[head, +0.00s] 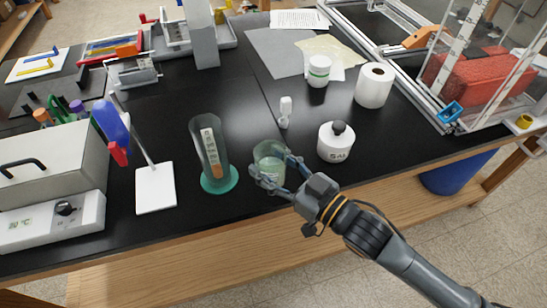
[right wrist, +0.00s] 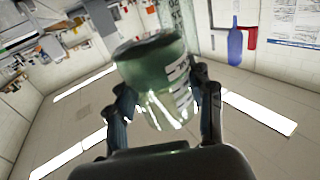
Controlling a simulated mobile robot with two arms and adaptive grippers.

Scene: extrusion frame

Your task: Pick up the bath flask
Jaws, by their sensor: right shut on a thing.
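The bath flask, a green-tinted clear glass vessel (head: 268,150), stands out near the front edge of the black bench in the head view. My right gripper (head: 273,180) is shut around it, one finger on each side. In the right wrist view the flask (right wrist: 152,70) sits between the fingers (right wrist: 163,112), with a dark rim and white markings on its side. I cannot tell whether its base touches the bench. My left gripper is not in view.
Left of the flask stands a tall clear cylinder (head: 208,140) on a green base. To the right are a white jar with a black knob (head: 336,144) and a white roll (head: 374,85). A small white bottle (head: 285,112) stands behind. A grey heated box (head: 50,165) is far left.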

